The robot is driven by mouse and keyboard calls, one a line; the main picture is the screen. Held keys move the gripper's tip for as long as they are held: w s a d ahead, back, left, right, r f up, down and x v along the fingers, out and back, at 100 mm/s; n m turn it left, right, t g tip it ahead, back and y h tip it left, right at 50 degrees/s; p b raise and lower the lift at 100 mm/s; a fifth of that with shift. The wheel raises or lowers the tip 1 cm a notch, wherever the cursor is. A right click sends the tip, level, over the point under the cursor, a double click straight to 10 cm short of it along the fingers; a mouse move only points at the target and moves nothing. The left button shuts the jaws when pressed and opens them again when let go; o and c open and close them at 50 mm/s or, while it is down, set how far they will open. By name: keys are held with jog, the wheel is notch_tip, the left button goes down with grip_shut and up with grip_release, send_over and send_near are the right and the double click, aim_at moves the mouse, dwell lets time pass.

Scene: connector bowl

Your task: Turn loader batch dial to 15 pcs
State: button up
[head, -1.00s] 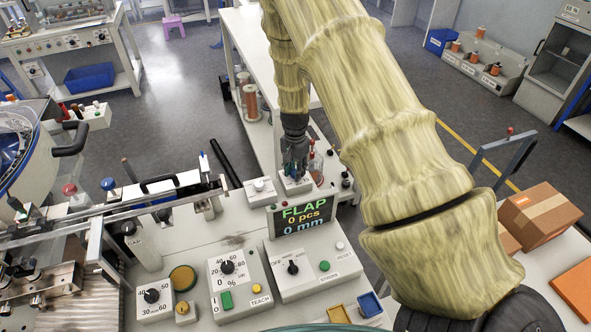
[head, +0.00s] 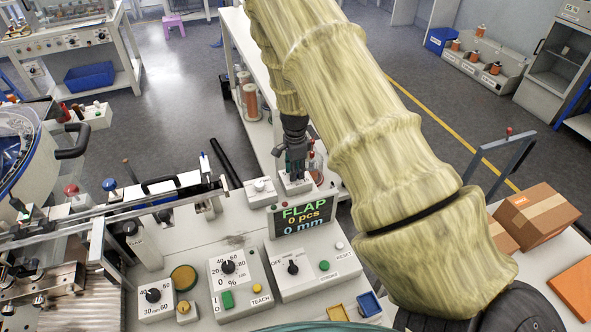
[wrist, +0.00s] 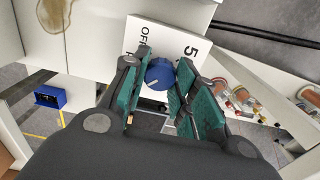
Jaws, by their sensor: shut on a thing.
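The batch dial is a blue knob (wrist: 158,73) on a white box (wrist: 178,40) with "OFF" and "5" printed on its face. A small pale mark shows on the knob; any further labels are hidden by my fingers. My gripper (wrist: 160,84) is shut on the knob, with one green-padded finger on each side of it. In the head view my gripper (head: 291,168) points down at the box behind the display, and the knob is hidden there. The display (head: 304,213) reads FLAP, 0 pcs, 0 mm.
In front of the display stand a box with an OFF selector (head: 293,267) and a percent dial box (head: 235,285). A small white box (head: 260,193) sits left of my gripper. Copper-coloured spools (head: 250,100) stand behind it. Cardboard boxes (head: 538,215) are at the right.

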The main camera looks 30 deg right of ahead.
dwell(0.4)
jog(key=o, duration=1)
notch_tip(320, 180, up, 12)
jog(key=shift+d, duration=0.1)
dwell(0.4)
